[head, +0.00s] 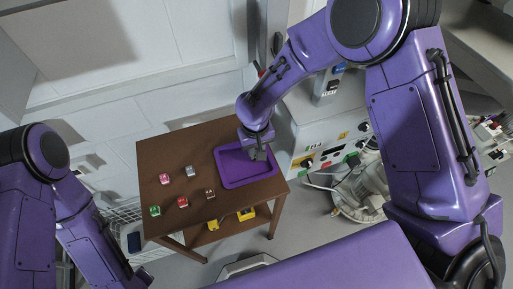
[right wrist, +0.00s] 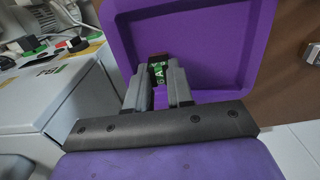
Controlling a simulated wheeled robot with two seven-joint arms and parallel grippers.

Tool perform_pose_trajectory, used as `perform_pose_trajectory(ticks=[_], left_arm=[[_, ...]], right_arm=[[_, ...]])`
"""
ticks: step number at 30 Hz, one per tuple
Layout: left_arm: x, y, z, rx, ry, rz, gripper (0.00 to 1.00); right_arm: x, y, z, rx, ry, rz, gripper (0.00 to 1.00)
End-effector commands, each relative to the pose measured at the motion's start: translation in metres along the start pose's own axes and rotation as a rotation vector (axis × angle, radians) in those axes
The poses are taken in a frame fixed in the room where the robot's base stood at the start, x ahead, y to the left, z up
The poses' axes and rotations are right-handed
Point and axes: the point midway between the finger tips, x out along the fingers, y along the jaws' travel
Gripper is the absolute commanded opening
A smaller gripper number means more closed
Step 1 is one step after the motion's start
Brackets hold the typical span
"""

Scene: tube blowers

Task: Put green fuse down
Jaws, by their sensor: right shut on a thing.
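My right gripper (right wrist: 157,75) is shut on a green fuse (right wrist: 157,71) with white markings, held between the fingertips in the right wrist view. In the head view this gripper (head: 258,155) is over the purple tray (head: 232,180), at its upper right part, and the held fuse is hard to make out. The tray also shows in the right wrist view (right wrist: 245,50), behind the fingers. I cannot tell whether the fuse touches the tray floor. Another green fuse (head: 154,211) is on the brown table's left front part. My left gripper is out of view; only its arm shows at the left.
On the brown table (head: 200,145) stand a pink fuse (head: 165,179), a grey one (head: 190,171), a red one (head: 182,202) and a brown one (head: 210,193). Yellow items (head: 246,213) are below. A machine with a control panel (head: 325,150) stands close right of the table.

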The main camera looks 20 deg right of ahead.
Motion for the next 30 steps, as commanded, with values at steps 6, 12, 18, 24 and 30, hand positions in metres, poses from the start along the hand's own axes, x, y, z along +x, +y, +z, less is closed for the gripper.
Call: perform_pose_trajectory(ticks=[6, 12, 18, 24, 30], left_arm=[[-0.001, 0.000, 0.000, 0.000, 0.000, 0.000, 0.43], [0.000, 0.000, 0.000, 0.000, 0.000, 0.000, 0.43], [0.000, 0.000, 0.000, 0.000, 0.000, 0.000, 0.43], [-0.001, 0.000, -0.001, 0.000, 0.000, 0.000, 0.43], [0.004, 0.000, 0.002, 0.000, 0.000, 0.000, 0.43]], right_arm=[[0.003, 0.000, 0.000, 0.000, 0.001, 0.000, 0.00], [0.007, 0.000, 0.000, 0.000, 0.001, 0.000, 0.25], [0.006, 0.000, 0.000, 0.000, 0.001, -0.001, 0.47], [0.002, 0.000, 0.000, 0.000, 0.002, -0.001, 0.47], [-0.036, -0.001, -0.002, 0.002, 0.008, -0.002, 0.47]])
